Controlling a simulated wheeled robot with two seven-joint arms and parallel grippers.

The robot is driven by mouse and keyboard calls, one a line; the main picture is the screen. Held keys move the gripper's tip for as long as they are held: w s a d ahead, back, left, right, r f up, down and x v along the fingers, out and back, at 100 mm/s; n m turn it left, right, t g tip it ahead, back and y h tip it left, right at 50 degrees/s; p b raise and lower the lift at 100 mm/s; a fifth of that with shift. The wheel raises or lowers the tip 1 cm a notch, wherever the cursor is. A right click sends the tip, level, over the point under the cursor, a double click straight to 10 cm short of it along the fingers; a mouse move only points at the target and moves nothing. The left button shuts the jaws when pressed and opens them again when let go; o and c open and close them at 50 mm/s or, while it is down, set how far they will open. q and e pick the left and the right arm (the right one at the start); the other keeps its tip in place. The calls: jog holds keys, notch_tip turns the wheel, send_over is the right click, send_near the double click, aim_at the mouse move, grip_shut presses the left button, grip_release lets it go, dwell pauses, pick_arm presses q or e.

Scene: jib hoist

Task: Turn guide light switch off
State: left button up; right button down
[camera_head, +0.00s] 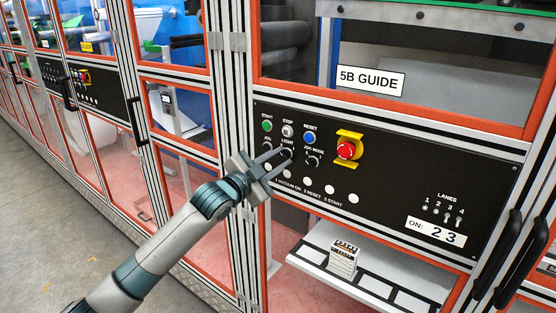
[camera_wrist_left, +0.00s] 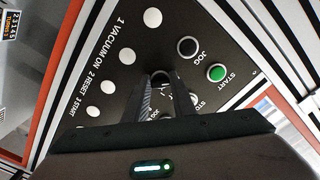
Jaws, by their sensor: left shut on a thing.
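The guide light switch (camera_head: 287,152) is a small black rotary knob under the "LIGHT" label on the black control panel (camera_head: 390,185). My left gripper (camera_head: 279,154) reaches the panel from the lower left, with its two fingertips at this knob and closed on it. In the left wrist view the knob (camera_wrist_left: 161,79) shows between the fingertips of the gripper (camera_wrist_left: 161,92). The fingers hide part of the knob, so I cannot tell which way it points. My right gripper is not in view.
Close by are the green start button (camera_head: 267,126), the blue reset button (camera_head: 309,138), the jog mode knob (camera_head: 312,161) and the red emergency stop (camera_head: 346,151) in its yellow guard. Black door handles (camera_head: 497,258) stand out at right. A shelf (camera_head: 340,270) lies below.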

pick_arm(q)
jog(key=o, duration=1.1)
jog(key=shift+c, duration=0.2)
jog(key=b+v, duration=0.5)
jog(key=v, duration=1.2)
jog(key=shift+s+a, duration=0.15)
